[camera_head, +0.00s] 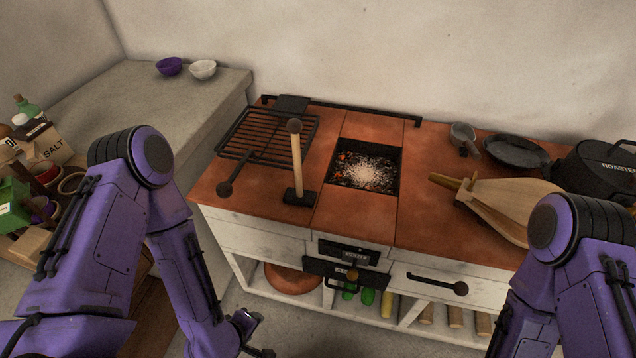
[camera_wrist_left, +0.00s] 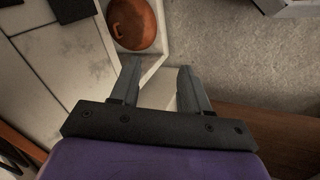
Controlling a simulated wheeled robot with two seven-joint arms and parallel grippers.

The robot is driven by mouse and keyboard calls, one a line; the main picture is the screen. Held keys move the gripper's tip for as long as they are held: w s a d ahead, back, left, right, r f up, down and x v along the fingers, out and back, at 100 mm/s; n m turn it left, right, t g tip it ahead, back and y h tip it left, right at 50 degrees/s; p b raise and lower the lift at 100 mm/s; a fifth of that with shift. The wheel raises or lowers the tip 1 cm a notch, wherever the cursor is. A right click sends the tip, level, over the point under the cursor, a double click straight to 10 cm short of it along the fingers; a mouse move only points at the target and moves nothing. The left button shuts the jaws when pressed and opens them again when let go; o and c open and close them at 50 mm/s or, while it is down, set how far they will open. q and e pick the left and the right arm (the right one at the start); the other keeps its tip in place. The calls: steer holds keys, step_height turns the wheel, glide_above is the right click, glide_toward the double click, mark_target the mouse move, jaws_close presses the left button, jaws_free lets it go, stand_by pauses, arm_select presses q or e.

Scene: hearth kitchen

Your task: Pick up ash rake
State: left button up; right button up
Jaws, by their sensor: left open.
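The ash rake (camera_head: 297,165), as I take it, is the tool with a pale wooden handle, a dark knob at its far end and a flat black head at its near end. It is on the red tiled hearth top, left of the ember pit. I cannot tell whether it lies flat or leans. My left gripper (camera_head: 254,334) is open and empty, low in front of the hearth cabinet and well apart from the rake. Its two fingers also show in the left wrist view (camera_wrist_left: 158,68), with nothing between them. My right arm shows at the right, but its gripper is out of frame.
A black grill rack (camera_head: 268,134) with a long handle lies left of the rake. The ember pit (camera_head: 365,167) is to its right, then bellows (camera_head: 502,204) and a black roaster (camera_head: 600,172). Drawer handles (camera_head: 437,284) jut from the cabinet front. A terracotta lid (camera_wrist_left: 133,22) sits on the lower shelf.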

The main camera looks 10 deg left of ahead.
arm_select(q)
steer(key=w+d+r+n+t+h+p, duration=0.1)
steer(key=w+d+r+n+t+h, duration=0.15)
steer(key=w+d+r+n, duration=0.35)
steer(key=n+t+p, duration=0.2)
steer(key=n+t, duration=0.8)
steer(key=n, duration=0.3)
glide_toward(294, 149)
arm_select(e)
step_height(294, 149, up, 5)
arm_select(q)
steer(key=shift+n+h, duration=0.25)
steer(key=shift+n, duration=0.25)
steer(key=w+b, duration=0.1)
steer(key=w, duration=0.2)
steer(key=w+d+b, duration=0.1)
steer(key=w+b, duration=0.1)
steer(key=w, duration=0.2)
steer(key=w+b, duration=0.2)
steer(key=w, duration=0.2)
steer(key=shift+d+f, duration=0.1)
steer(key=shift+d, duration=0.3)
steer(key=shift+s, duration=0.1)
jaws_close()
arm_select(e)
step_height(294, 149, down, 6)
steer(key=shift+s+a+r, duration=0.1)
